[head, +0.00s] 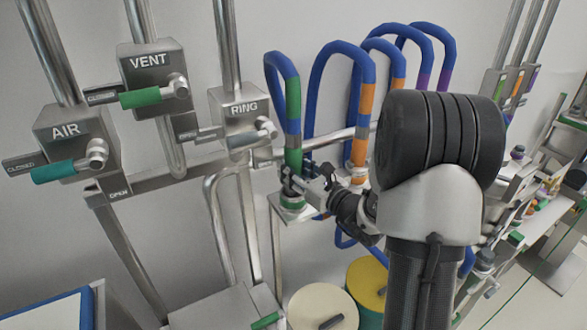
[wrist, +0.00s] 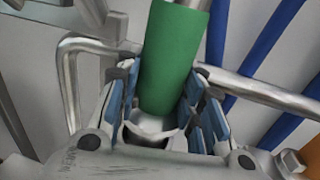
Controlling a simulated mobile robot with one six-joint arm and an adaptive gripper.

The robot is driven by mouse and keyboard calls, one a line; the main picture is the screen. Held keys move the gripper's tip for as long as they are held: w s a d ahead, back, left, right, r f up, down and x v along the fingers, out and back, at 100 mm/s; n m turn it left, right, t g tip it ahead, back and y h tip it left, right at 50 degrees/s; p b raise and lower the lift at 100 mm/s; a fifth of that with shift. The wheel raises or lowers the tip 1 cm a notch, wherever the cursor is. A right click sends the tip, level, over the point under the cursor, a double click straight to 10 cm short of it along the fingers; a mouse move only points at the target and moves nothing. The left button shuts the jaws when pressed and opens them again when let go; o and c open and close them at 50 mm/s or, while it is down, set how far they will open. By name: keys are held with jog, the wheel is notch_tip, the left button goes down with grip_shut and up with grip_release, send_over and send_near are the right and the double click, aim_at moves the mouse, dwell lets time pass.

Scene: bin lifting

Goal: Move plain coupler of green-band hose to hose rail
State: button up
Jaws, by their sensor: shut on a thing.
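The green-band hose (head: 271,68) is a blue loop at the left end of the row of hoses, with green bands on its right-hand leg. My gripper (head: 298,184) is at the low end of that leg. In the wrist view, my gripper (wrist: 158,110) has its blue-padded fingers on both sides of the hose end, shut on it. The green band (wrist: 173,55) rises from between the fingers, and a pale metal coupler (wrist: 150,133) shows below it. A metal rail (head: 333,139) runs behind the hoses.
Other blue hoses with orange (head: 366,100) and purple bands hang close to the right. VENT (head: 150,62), AIR (head: 68,132) and RING (head: 241,108) valve boxes with handles stand left. Pale and yellow (head: 368,278) round-topped drums stand below. Steel pipes surround the gripper.

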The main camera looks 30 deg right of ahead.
jog(key=shift+f+b, duration=0.5)
jog(key=shift+f, duration=0.1)
jog(key=shift+f+b, duration=1.2)
jog(key=shift+b, duration=0.3)
dwell(1.0)
jog(key=o, duration=1.3)
jog(key=shift+s, duration=0.15)
jog(key=v, duration=1.2)
